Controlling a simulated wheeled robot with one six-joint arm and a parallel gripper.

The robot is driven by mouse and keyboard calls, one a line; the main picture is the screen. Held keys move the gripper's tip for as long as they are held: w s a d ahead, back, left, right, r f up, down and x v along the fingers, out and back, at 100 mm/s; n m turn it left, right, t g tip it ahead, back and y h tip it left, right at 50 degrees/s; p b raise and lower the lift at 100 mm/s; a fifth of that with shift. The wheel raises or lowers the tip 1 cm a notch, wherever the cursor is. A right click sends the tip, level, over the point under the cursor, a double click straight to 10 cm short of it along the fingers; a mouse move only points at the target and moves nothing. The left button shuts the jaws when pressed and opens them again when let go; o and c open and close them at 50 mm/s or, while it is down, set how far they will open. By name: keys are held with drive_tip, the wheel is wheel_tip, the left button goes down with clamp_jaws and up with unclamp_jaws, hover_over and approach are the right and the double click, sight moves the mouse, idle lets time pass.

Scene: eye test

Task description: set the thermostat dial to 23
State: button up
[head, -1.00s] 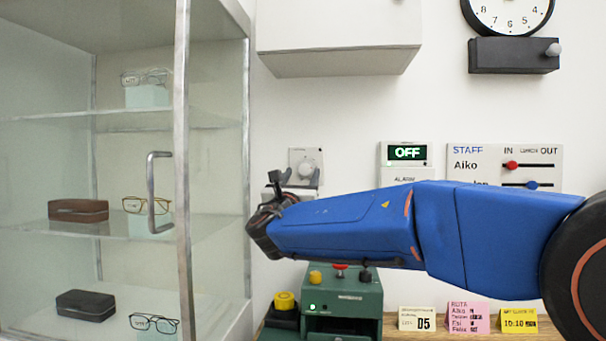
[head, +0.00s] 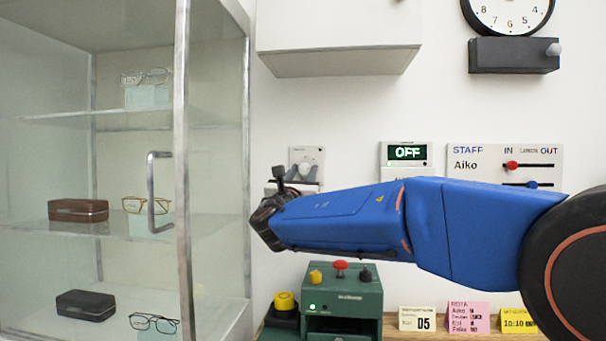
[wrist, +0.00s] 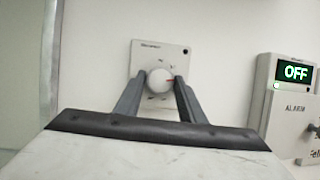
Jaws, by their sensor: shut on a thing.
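The thermostat is a pale square plate (wrist: 176,58) on the white wall, with a round white dial (wrist: 158,80) low on it. Any numbers are too small to read. My gripper (wrist: 160,82) is shut on the dial, one dark finger on each side. In the head view the thermostat plate (head: 316,156) shows above my blue arm, with the dial (head: 305,169) partly visible; the fingertips are hard to make out there.
An alarm panel reading OFF (wrist: 296,73) is close on the right. A glass cabinet (head: 184,120) with glasses and cases stands left. A white wall box (head: 340,62) hangs above. A green device (head: 343,318) with coloured knobs sits below my arm.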

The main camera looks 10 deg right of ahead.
drive_tip(key=shift+a+m, duration=0.1)
drive_tip(key=shift+m, duration=0.3)
drive_tip(key=m+g+h, duration=0.1)
drive_tip(key=m, duration=0.1)
drive_tip(key=m+h, duration=0.1)
drive_tip(key=m, duration=0.1)
drive_tip(key=shift+a+g, duration=0.1)
drive_tip(key=shift+g, duration=0.3)
drive_tip(key=m+g, duration=0.1)
drive_tip(key=m, duration=0.2)
drive_tip(key=m+g+h, duration=0.1)
drive_tip(key=m, duration=0.2)
drive_tip(key=shift+w+a+r, duration=0.1)
drive_tip(key=shift+r, duration=0.05)
drive_tip(key=m+g, duration=0.2)
drive_tip(key=m, duration=0.2)
drive_tip(key=shift+r, duration=0.15)
drive_tip(key=shift+r+m+g+y, duration=0.15)
drive_tip(key=shift+m+g, duration=0.25)
drive_tip(key=shift+m, duration=0.75)
drive_tip(key=shift+m+g+y, duration=0.25)
drive_tip(key=shift+m+g, duration=0.15)
drive_tip(key=shift+m, duration=0.75)
